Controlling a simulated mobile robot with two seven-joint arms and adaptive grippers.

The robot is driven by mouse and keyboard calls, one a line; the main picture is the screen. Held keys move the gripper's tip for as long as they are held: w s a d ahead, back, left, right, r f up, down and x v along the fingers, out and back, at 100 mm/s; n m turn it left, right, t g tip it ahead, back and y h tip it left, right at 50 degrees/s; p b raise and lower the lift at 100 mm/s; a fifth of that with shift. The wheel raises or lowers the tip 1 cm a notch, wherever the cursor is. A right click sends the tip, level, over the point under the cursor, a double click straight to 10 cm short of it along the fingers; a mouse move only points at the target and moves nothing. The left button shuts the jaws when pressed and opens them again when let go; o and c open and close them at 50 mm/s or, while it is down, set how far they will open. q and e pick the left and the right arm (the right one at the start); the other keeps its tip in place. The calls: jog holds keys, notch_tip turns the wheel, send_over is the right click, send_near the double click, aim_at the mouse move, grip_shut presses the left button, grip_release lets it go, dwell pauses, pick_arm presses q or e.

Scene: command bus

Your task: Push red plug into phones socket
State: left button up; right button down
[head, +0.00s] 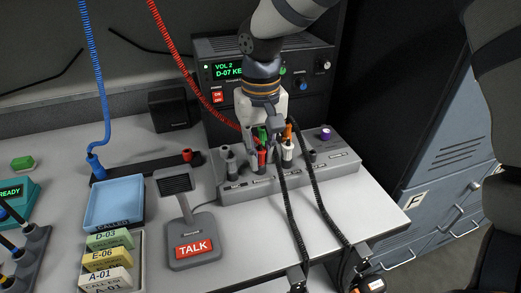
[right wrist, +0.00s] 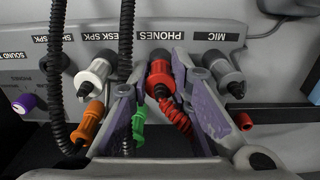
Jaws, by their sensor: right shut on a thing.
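The red plug (right wrist: 159,82) is between the two fingers of my right gripper (right wrist: 159,70), which is shut on it. Its coiled red cord trails from its back end. The plug's front end is at the socket under the PHONES label (right wrist: 168,36); how deep it sits I cannot tell. In the head view my right gripper (head: 262,142) is over the socket box (head: 330,172), with the red plug (head: 262,159) partly hidden below it. My left gripper is not in view.
A green plug (right wrist: 138,124) and an orange plug (right wrist: 94,111) are close beside the gripper. The MIC socket (right wrist: 224,70) is on the other side. Black coiled cords (head: 287,200) hang over the table edge. A talk microphone (head: 190,240) and blue tray (head: 115,204) stand left.

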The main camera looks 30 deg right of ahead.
jog(key=shift+f, duration=0.15)
jog(key=c, duration=1.4)
grip_release()
jog(key=shift+r, duration=4)
